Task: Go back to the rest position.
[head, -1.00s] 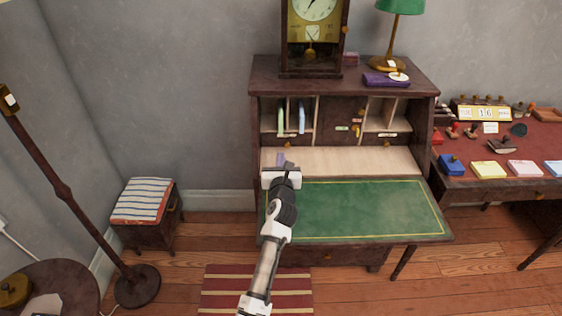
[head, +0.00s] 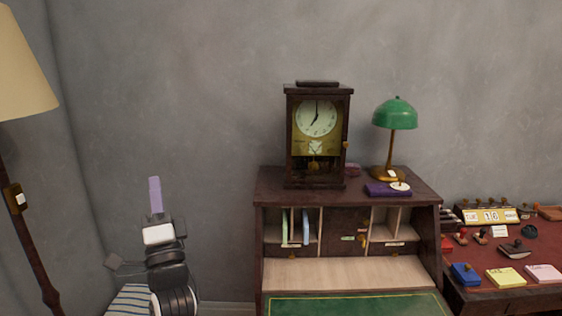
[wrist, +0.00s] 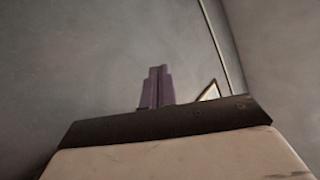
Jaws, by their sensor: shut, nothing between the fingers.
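My gripper (head: 155,195) is raised at the left of the head view, in front of the bare grey wall and left of the writing desk (head: 345,272). Its purple fingers point up and are shut together with nothing between them. In the wrist view the closed purple fingers (wrist: 157,88) stand against the grey wall. The gripper touches nothing that I can see.
A clock (head: 316,135) and a green lamp (head: 395,120) stand on the desk top. A floor lamp (head: 22,70) is at the far left, and a striped stool (head: 128,300) is partly hidden behind my arm. A side table (head: 520,292) with stamps is at the right.

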